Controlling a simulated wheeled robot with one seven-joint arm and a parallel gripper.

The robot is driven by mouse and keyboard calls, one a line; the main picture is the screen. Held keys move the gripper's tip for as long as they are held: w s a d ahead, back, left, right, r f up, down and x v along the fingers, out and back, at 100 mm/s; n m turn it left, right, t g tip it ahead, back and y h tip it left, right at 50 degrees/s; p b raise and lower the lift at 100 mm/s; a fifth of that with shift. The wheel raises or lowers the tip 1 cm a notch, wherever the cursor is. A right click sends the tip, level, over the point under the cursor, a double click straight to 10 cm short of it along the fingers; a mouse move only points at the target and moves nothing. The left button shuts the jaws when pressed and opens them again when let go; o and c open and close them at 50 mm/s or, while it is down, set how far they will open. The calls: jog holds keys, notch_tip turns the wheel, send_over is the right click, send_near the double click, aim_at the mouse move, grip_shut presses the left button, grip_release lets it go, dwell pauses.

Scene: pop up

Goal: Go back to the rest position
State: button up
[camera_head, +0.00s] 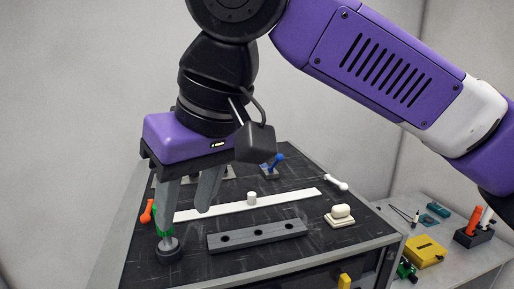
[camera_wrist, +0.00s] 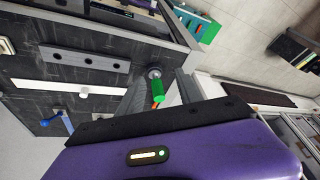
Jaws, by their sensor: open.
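My gripper (camera_head: 186,218) hangs pointing down over the left front part of the dark tabletop (camera_head: 285,262). Its two grey fingers are spread apart. A green upright piece (camera_head: 160,231) on a round grey base (camera_head: 169,250) stands at the left finger, which partly hides it. In the wrist view the green piece (camera_wrist: 160,90) shows between the two open fingers (camera_wrist: 158,98), with its grey round end (camera_wrist: 154,72) beyond. I cannot tell whether a finger touches it. An orange piece (camera_head: 147,212) lies close behind at the left edge.
On the tabletop are a grey bar with holes (camera_head: 257,235), a white strip (camera_head: 285,200) with a small white cylinder (camera_head: 251,198), a cream block on a base (camera_head: 341,213) and a blue-handled lever (camera_head: 272,166). A side bench at right holds a yellow box (camera_head: 424,251).

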jog(key=w+a+r+n+t+y, duration=0.1)
jog(key=w+a+r+t+y, duration=0.3)
jog(key=a+r+y, duration=0.65)
jog(key=w+d+f+m+t, duration=0.1)
jog(key=d+f+m+t, duration=0.4)
jog(key=d, duration=0.3)
jog(key=w+d+f+m+t, duration=0.25)
jog(key=d+f+t, duration=0.25)
jog(key=d+t, duration=0.3)
jog(key=s+d+f+m+t+h+b, duration=0.1)
jog(key=s+d+f+m+t+h, duration=0.3)
jog(key=d+f+h, duration=0.5)
jog(key=s+d+f+m+g+h, duration=0.2)
jog(key=s+d+f+h, duration=0.3)
jog(key=s+d+f, duration=0.7)
jog(key=s+d+f+n+g, duration=0.1)
jog(key=s+f+g, duration=0.2)
jog(key=s+f, duration=0.4)
jog(key=s+d+f+n+g+b, duration=0.1)
jog(key=s+f, duration=0.6)
jog(key=s, duration=0.8)
jog(key=n+g, duration=0.1)
jog(key=g, duration=0.1)
jog(key=shift+d+f+g, duration=0.3)
jog(key=shift+f, duration=0.05)
